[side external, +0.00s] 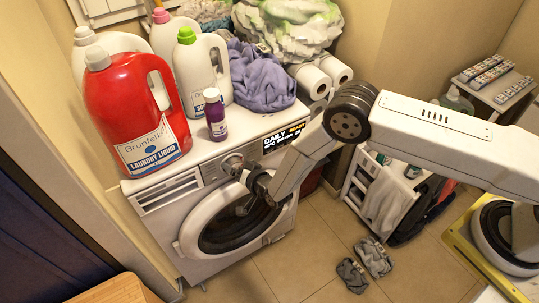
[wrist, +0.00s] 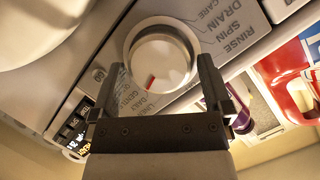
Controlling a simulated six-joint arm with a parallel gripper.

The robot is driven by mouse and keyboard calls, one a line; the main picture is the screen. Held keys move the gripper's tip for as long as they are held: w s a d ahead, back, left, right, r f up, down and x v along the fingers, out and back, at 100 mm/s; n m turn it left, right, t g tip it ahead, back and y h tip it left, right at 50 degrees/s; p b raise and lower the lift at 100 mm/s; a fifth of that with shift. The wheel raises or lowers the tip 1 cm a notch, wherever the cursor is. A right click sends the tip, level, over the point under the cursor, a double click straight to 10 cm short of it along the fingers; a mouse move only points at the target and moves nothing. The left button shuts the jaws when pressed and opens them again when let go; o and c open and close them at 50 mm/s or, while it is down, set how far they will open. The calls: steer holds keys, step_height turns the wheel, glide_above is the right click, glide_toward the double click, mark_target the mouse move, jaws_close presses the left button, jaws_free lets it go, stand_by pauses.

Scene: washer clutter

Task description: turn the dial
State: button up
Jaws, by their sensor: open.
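The dial (wrist: 160,60) is a round white knob with a red mark, on the washer's grey control panel. In the wrist view it sits between and just beyond the two fingertips of my gripper (wrist: 165,75). The fingers are apart, one on each side of the dial; I cannot tell whether either touches it. In the side view the dial (side external: 233,162) shows partly, with my gripper (side external: 240,170) right at it. The washer (side external: 160,226) is white with a round front door (side external: 186,233). Its display (side external: 285,138) is lit and reads DAILY.
A red detergent jug (side external: 125,105), a small purple bottle (side external: 215,115), white jugs and a purple cloth (side external: 262,75) crowd the washer top. A white cart (side external: 385,195) stands to the right. Grey slippers (side external: 373,257) lie on the tiled floor.

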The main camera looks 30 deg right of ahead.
steer(key=c, duration=1.1)
steer(key=shift+o, duration=0.2)
